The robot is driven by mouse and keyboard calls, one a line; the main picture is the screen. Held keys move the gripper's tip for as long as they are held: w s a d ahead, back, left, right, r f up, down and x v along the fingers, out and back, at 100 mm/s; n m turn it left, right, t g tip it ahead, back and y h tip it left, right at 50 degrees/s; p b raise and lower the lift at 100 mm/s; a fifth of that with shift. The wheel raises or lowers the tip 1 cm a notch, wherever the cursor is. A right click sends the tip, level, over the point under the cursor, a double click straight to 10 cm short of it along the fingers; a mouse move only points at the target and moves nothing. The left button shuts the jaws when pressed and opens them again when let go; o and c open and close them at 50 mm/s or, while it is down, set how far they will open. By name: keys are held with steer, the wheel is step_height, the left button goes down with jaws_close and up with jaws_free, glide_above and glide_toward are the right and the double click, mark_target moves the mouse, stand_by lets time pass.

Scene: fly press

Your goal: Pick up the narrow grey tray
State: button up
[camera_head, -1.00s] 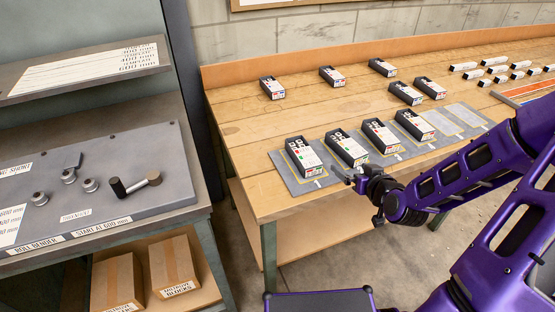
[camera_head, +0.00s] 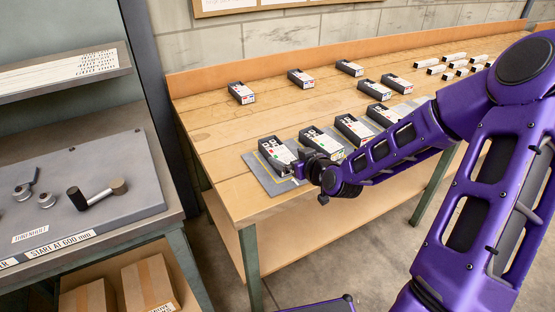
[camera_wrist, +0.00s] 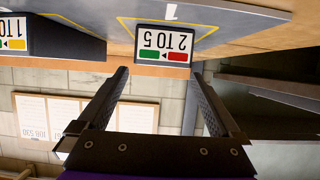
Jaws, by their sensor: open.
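Several narrow dark grey trays stand on the wooden bench; I cannot tell for sure which one the task names. The leftmost front tray (camera_head: 275,154) sits on a grey mat with a yellow outline. My gripper (camera_head: 298,167) is at its near end. In the wrist view, which is upside down, a tray front labelled "2 TO 5" (camera_wrist: 164,42) with red and green patches lies just beyond my gripper (camera_wrist: 158,73). The open fingers reach towards it from both sides, with nothing held. The tray's body behind the label is mostly hidden.
A neighbouring tray (camera_head: 319,142) stands close on the right; it shows at the left of the wrist view (camera_wrist: 55,38). More trays stand at the back, such as one at far left (camera_head: 241,93). Small white blocks (camera_head: 454,57) lie further right. Bare bench separates the rows.

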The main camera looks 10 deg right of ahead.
mark_target(280, 152)
steer(key=b+x, duration=0.1)
steer(key=x, duration=0.6)
steer(key=shift+w+a, duration=0.1)
steer(key=c, duration=1.4)
